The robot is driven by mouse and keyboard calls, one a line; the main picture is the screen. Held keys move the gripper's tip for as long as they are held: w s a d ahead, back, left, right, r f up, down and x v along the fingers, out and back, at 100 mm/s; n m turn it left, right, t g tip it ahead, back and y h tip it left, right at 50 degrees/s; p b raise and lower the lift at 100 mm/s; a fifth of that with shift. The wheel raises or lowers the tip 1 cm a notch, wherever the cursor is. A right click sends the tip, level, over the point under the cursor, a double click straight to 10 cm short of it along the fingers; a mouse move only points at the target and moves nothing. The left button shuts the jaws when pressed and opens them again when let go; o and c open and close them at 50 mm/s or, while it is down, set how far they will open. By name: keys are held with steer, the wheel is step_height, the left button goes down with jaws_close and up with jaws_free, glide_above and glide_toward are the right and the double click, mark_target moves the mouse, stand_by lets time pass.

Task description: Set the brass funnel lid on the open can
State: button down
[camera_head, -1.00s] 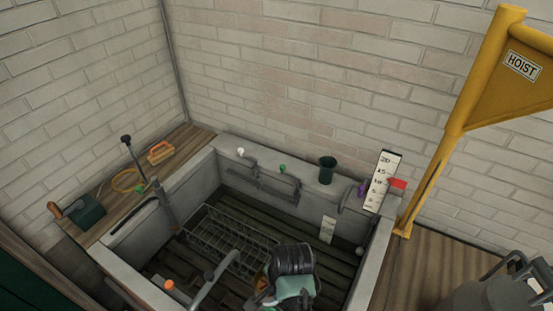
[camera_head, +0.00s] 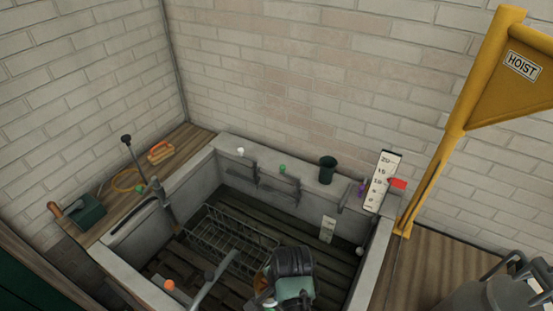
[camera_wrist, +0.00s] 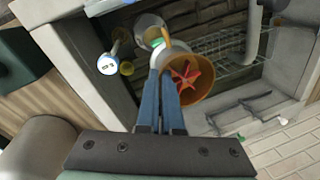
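My gripper (camera_wrist: 166,75) shows two blue fingers close together in the wrist view. A brass-orange funnel-shaped piece (camera_wrist: 205,86), which looks like the funnel lid, sits at the fingertips with its wide mouth facing the camera. A red star shape shows inside the mouth. The fingers look shut on its near side, though the exact contact is hard to see. A pale round thing (camera_wrist: 143,49) shows just behind the fingertips; I cannot tell whether it is the open can. In the head view, my wrist hides the fingers, and a bit of brass-orange (camera_head: 263,287) shows beside it.
A sunken trough holds a wire rack (camera_head: 232,240). A dark green cup (camera_head: 327,170) and a marked scale (camera_head: 383,180) stand on its back ledge. A grey metal can with handles (camera_head: 490,292) stands at lower right, its top partly cut off. A yellow hoist post (camera_head: 450,135) rises nearby.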

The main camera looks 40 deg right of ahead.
steer(key=shift+f+b, duration=1.9)
steer(key=shift+f, duration=1.25)
step_height(320, 180, down, 6)
steer(key=b, duration=0.4)
steer(key=shift+f+b, duration=1.6)
steer(key=shift+f, duration=0.65)
steer(key=c, duration=1)
jaws_free()
steer(key=shift+f, duration=0.1)
